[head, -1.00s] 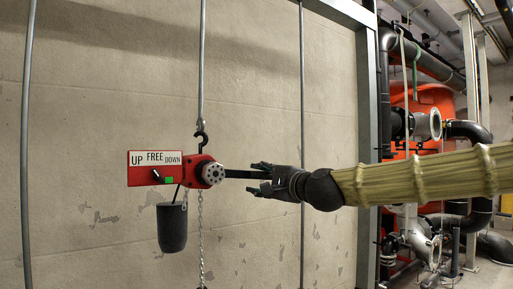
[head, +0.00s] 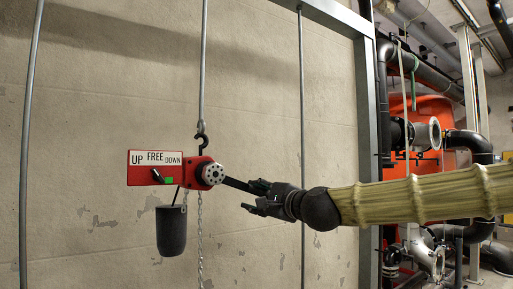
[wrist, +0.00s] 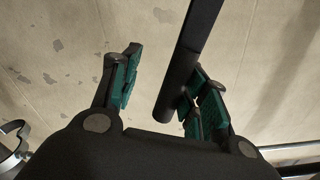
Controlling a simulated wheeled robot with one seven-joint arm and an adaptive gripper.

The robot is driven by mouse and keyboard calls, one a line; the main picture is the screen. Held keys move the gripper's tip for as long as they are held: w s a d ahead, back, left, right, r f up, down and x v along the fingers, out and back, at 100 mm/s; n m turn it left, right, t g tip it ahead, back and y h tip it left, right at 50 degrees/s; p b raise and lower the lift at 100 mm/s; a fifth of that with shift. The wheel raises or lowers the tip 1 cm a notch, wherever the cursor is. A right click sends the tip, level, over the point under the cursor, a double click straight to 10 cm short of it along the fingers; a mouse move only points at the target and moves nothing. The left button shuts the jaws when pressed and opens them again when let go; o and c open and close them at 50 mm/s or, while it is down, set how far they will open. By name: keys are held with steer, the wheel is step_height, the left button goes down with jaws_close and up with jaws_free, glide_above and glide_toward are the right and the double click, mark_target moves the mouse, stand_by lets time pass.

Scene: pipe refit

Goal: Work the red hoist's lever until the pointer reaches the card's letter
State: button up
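The red hoist (head: 192,174) hangs from a hook in front of the wall in the head view. Its selector plate reads UP, FREE, DOWN, with a black knob (head: 157,175) tilted up-left towards UP. The black lever (head: 238,183) slopes down to the right from the hub. It also shows in the wrist view (wrist: 190,55). My gripper (head: 261,196) is at the lever's outer end. In the wrist view its fingers (wrist: 160,95) are apart, with the lever between them, close to the right finger and clear of the left. I can make out no lettered card or pointer.
A dark grey bag (head: 171,231) hangs below the hoist, beside a chain (head: 200,240). Vertical rods (head: 302,120) run along the wall. A grey steel frame post (head: 366,130) and pipework with a red tank (head: 405,105) stand to the right.

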steer(key=shift+m, duration=0.7)
steer(key=f+b, duration=0.1)
steer(key=a+f+b, duration=0.1)
steer(key=s+f+b, duration=0.1)
steer(key=shift+s+a+f, duration=0.1)
steer(key=shift+a+f, duration=0.15)
steer(key=shift+a, duration=0.05)
steer(key=shift+f, duration=0.1)
steer(key=s+a+f+b, duration=0.1)
steer(key=a+f+m+b, duration=0.1)
steer(key=b, duration=0.1)
steer(key=shift+s+a+f, duration=0.2)
steer(key=shift+s+f, duration=0.05)
steer(key=shift+s, duration=0.15)
steer(key=shift+r, duration=0.1)
